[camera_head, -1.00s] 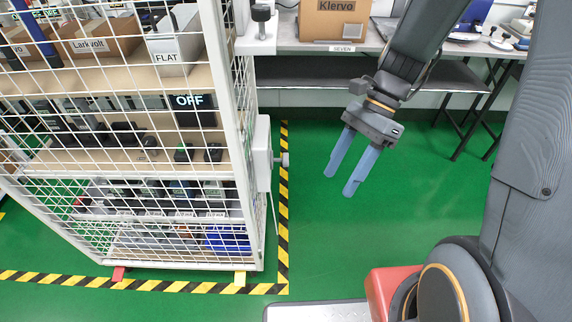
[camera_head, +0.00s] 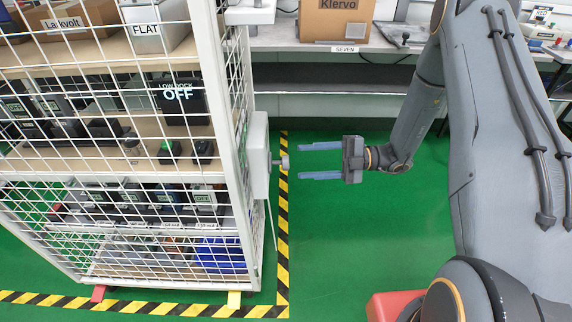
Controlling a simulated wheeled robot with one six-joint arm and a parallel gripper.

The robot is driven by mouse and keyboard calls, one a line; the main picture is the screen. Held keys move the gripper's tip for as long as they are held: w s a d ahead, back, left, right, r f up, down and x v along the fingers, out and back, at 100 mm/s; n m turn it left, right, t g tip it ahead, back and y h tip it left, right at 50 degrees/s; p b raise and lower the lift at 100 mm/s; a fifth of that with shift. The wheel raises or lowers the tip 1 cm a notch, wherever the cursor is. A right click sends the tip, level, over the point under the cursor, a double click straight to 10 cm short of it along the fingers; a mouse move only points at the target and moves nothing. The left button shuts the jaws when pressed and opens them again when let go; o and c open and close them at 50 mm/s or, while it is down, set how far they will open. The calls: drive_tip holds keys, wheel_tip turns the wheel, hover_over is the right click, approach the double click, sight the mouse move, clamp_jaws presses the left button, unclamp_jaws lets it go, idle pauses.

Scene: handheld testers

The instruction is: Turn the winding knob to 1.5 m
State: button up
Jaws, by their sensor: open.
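The winding knob (camera_head: 281,162) is a small grey knob on a short shaft. It sticks out to the right from a white box (camera_head: 260,156) on the side of the white wire cage. My gripper (camera_head: 301,161) is open and empty, pointing left at the knob. Its two blue-grey fingers lie one above the other in the picture, with the knob near the height between them. The fingertips look a little to the right of the knob, apart from it. No scale or reading for the knob is legible.
A grey bench (camera_head: 400,62) with a cardboard box (camera_head: 336,20) stands behind. Yellow-black tape (camera_head: 283,230) edges the cage floor.

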sight(286, 163)
drive_tip(key=a, duration=0.6)
drive_tip(key=shift+s+a, duration=0.15)
drive_tip(key=shift+a, duration=0.15)
drive_tip(key=c, duration=1.1)
drive_tip(key=shift+o, duration=0.3)
drive_tip(key=shift+n, duration=0.4)
